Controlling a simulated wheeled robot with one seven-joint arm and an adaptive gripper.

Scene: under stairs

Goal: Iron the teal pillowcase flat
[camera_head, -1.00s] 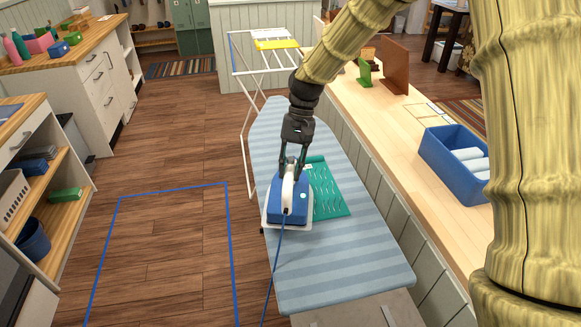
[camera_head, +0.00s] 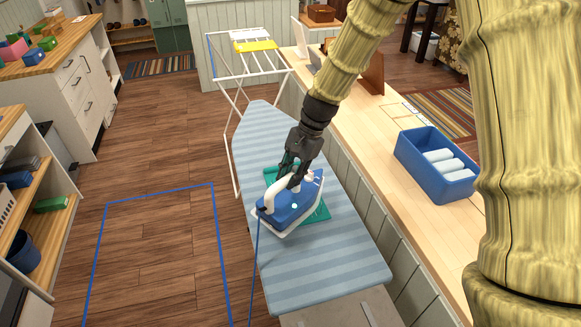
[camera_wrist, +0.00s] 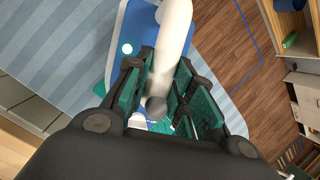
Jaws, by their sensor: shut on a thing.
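The blue and white iron (camera_head: 287,209) is over the teal pillowcase (camera_head: 321,212) on the striped blue ironing board (camera_head: 330,262). It covers most of the cloth, and I cannot tell whether its soleplate touches it. My gripper (camera_head: 290,177) is shut on the iron's white handle. In the wrist view my gripper's fingers (camera_wrist: 165,98) sit either side of the iron's white handle (camera_wrist: 172,45). A little of the teal pillowcase (camera_wrist: 156,126) shows below the fingers there. The flatness of the hidden cloth cannot be seen.
A blue bin (camera_head: 411,161) with rolled white cloths stands on the wooden counter (camera_head: 393,195) to the right. A drying rack (camera_head: 237,75) stands behind the board. The iron's blue cord (camera_head: 253,270) hangs down the board's left side. Open floor lies left.

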